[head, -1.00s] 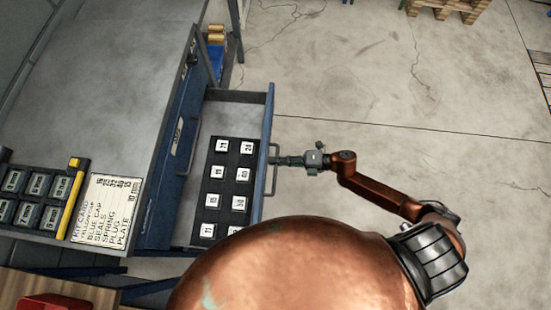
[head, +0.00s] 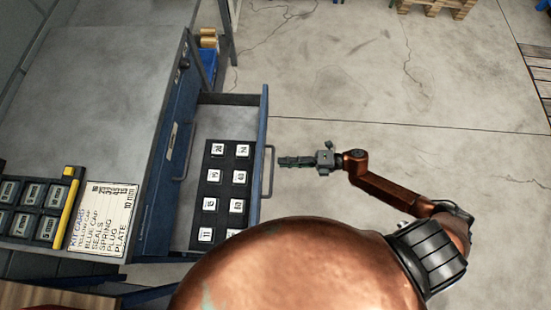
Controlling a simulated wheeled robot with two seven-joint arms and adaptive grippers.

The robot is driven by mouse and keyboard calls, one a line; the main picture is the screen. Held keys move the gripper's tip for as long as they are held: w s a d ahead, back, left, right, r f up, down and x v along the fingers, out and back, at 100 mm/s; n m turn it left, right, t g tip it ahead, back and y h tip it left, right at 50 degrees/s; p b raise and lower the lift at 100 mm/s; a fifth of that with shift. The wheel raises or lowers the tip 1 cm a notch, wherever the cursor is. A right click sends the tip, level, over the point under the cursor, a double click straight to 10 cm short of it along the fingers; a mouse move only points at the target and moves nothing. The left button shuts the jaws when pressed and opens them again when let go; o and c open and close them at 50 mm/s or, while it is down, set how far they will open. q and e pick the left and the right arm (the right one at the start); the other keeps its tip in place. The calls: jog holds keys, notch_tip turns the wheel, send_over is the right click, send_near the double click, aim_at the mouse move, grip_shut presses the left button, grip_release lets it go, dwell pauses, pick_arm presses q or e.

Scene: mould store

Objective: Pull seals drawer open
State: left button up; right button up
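A blue-sided drawer (head: 264,112) stands pulled out from the blue cabinet (head: 160,165). Its label is too small to read, so I cannot tell whether it is the seals drawer. Inside lies a black block (head: 224,177) with several white numbered squares. The drawer's bar handle (head: 269,170) is on its right-hand front. My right gripper (head: 282,161) is just to the right of the handle, apart from it by a small gap, and holds nothing visible. Its fingers point left at the handle; their spacing is not clear from above. My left gripper is out of view.
The grey cabinet top (head: 110,90) carries a kit card (head: 103,218), a yellow marker-like bar (head: 68,210) and a dark tray of labelled blocks (head: 35,208). A blue bin (head: 208,66) stands behind the cabinet. The concrete floor to the right is clear up to pallets (head: 435,7).

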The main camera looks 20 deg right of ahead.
jog(key=v, duration=0.6)
jog(key=shift+d, duration=0.3)
jog(key=shift+s, duration=0.1)
